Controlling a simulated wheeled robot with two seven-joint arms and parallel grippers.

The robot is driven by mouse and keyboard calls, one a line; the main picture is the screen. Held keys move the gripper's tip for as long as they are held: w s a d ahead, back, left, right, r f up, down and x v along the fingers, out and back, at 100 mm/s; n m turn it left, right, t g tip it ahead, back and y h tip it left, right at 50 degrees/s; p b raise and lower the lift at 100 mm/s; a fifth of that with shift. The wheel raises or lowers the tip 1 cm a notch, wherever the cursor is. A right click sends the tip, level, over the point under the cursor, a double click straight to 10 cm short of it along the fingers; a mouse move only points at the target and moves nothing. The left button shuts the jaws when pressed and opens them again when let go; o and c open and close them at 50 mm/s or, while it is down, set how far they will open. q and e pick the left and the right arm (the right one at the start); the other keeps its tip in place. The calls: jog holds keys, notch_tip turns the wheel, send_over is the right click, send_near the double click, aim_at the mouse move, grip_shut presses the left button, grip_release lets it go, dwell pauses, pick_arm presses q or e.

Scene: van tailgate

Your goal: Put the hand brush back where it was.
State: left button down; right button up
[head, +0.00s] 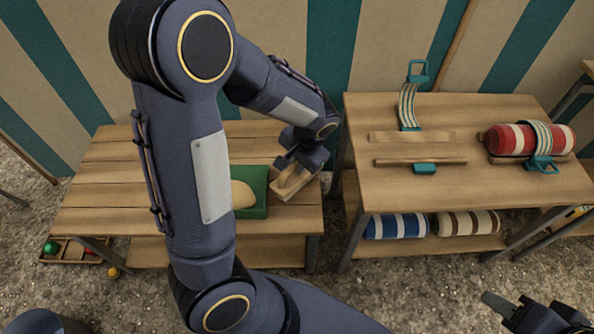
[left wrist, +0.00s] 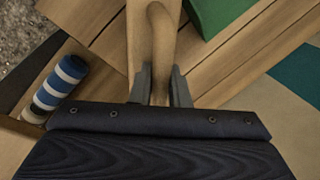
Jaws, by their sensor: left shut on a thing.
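My left gripper (head: 294,168) is over the right end of the left wooden bench, in the head view. It is shut on the hand brush (head: 291,184), of which a tan wooden handle shows. In the left wrist view the handle (left wrist: 161,35) stands between the two fingers (left wrist: 160,88). A pale wooden piece (left wrist: 138,42) lies along and under the handle; whether the two touch I cannot tell. The bristles are not visible. My right gripper (head: 540,315) is at the bottom right, empty of anything visible, its jaw opening unclear.
A green tray (head: 258,207) with a tan rounded thing (head: 242,195) sits just left of the brush. The right table (head: 450,188) holds strapped pieces and a red-and-white roll (head: 522,138). A blue striped roll (head: 395,226) lies on its lower shelf. The left bench's left half (head: 105,190) is clear.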

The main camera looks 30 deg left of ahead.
pick_arm(q)
jog(key=shift+s+f+b, duration=0.1)
jog(key=shift+f+b, duration=0.2)
jog(key=shift+f, duration=1.05)
jog(key=shift+f, duration=0.2)
jog(key=c, duration=1.4)
grip_release()
jog(key=shift+r, duration=0.1)
